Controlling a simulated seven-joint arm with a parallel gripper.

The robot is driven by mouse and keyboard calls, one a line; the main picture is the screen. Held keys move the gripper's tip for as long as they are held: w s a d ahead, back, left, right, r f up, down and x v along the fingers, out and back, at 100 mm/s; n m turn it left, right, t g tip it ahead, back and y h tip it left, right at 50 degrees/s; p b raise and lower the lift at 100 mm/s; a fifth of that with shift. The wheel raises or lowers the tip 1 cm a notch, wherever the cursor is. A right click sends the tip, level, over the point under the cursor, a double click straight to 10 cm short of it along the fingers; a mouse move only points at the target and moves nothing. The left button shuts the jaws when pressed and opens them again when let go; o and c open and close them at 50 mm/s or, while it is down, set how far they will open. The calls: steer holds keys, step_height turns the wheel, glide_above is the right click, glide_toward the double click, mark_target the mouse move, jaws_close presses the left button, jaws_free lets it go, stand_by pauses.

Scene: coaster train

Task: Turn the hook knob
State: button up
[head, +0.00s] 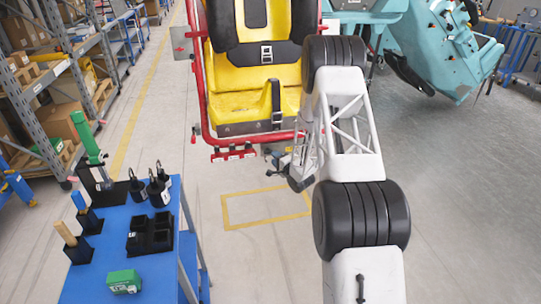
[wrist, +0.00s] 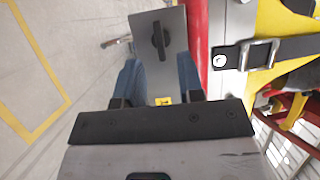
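A black knob (wrist: 160,40) with a raised, elongated grip stands on a grey plate (wrist: 144,22) beside the red frame of the seat. In the wrist view the grip runs nearly up and down in the picture. My gripper (wrist: 158,74) has its two blue fingers apart, with nothing held between them. The knob lies just beyond the fingertips, about midway between them; I cannot tell the remaining depth. In the head view my gripper (head: 280,158) is low by the seat's front edge, partly hidden by my arm, and the knob cannot be made out there.
The yellow seat (head: 257,100) has black straps and a buckle (wrist: 262,54) close to the right of the knob plate. A red bar with hooks (head: 233,154) is left of my gripper. A blue table (head: 115,228) with tools stands at lower left. The floor between is clear.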

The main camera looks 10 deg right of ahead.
mark_target(268, 152)
steer(key=shift+x, duration=2.15)
jaws_close()
